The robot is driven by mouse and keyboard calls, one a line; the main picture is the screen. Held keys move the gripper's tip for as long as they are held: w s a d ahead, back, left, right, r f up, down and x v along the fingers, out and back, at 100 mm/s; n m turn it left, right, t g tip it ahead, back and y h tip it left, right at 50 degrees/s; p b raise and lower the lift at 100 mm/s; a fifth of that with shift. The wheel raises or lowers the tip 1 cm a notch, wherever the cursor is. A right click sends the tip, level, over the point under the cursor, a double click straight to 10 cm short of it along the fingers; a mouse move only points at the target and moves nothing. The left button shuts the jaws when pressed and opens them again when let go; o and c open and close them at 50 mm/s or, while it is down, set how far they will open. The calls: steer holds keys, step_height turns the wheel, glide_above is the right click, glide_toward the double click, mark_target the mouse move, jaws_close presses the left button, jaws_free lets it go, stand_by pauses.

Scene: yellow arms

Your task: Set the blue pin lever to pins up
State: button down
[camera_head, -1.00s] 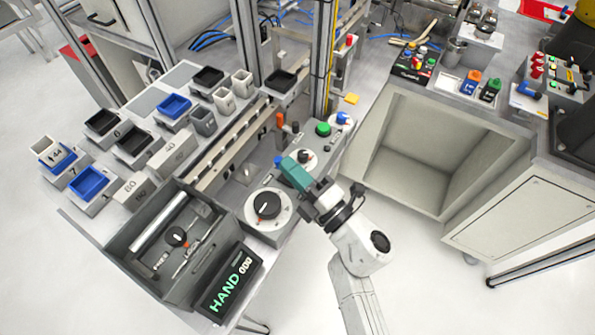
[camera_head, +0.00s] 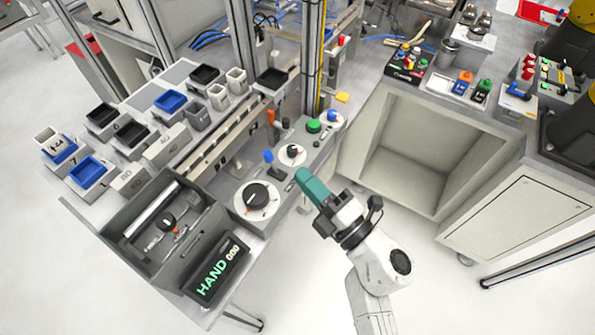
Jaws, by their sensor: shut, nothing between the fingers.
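The blue pin lever (camera_head: 268,157) stands on the grey control panel, its blue handle at the top and its short stem going down to the panel. It looks roughly upright; which setting this is I cannot tell. My gripper (camera_head: 301,175), with teal fingers, is shut and empty. In the picture it is to the right of the blue lever and a little lower, with a visible gap between them. The lever is not hidden.
An orange lever (camera_head: 270,117) stands behind the blue one. A large black dial (camera_head: 256,195), a small dial (camera_head: 292,152) and a green button (camera_head: 314,126) are on the same panel. An open-fronted grey cabinet (camera_head: 405,150) is to the right.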

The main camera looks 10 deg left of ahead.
steer(key=shift+s+d+r, duration=0.3)
steer(key=shift+s+d, duration=0.2)
steer(key=shift+d, duration=0.2)
steer(key=shift+s+d+r, duration=0.25)
steer(key=shift+s+d, duration=0.25)
steer(key=shift+d, duration=0.2)
steer(key=shift+s+d+r, duration=0.3)
steer(key=shift+s+d, duration=0.2)
steer(key=shift+d, duration=0.2)
